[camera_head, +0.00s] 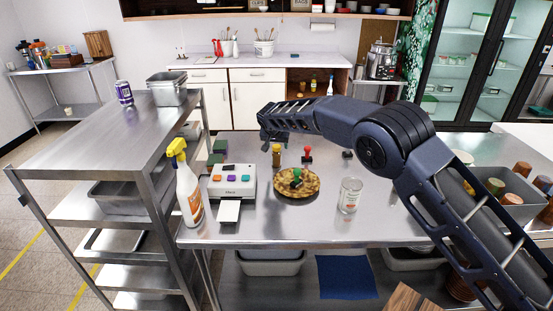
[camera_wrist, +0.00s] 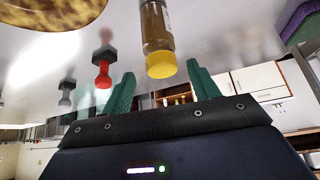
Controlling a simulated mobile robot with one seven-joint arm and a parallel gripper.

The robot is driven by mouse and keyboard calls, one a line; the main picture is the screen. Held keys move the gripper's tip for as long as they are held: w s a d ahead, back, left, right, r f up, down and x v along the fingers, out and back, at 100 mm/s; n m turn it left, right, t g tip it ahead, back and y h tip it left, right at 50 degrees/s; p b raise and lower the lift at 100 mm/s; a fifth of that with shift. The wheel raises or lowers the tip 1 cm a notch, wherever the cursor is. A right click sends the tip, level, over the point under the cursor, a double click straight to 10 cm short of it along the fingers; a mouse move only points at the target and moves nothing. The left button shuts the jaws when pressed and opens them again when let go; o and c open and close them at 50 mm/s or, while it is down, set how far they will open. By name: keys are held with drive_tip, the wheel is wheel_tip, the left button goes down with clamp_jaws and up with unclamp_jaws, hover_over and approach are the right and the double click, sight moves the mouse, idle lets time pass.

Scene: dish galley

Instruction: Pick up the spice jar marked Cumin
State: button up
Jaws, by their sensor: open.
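A small spice jar (camera_head: 276,155) with a brown body and yellow cap stands on the steel table, beyond the patterned round board. It also shows in the wrist view (camera_wrist: 156,28), where the picture is turned over and the yellow cap points toward my gripper. No name can be read on it. My gripper (camera_head: 274,140) is above the jar. In the wrist view my gripper (camera_wrist: 161,82) has its green fingers apart, with the cap seen between and just past the fingertips. Contact cannot be made out. Nothing is held.
A red stamp-like piece (camera_head: 307,154) stands close right of the jar, and a dark one (camera_head: 347,154) farther right. The round board (camera_head: 311,190) with a green-and-red item, a label printer (camera_head: 232,181), a spray bottle (camera_head: 187,188) and a clear jar (camera_head: 350,195) stand nearer.

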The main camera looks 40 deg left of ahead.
sight(276, 146)
drive_tip(key=x, duration=0.4)
drive_tip(key=shift+s+a+f, duration=0.1)
drive_tip(key=shift+a+f, duration=0.05)
drive_tip(key=shift+f, duration=0.1)
drive_tip(key=c, duration=1.1)
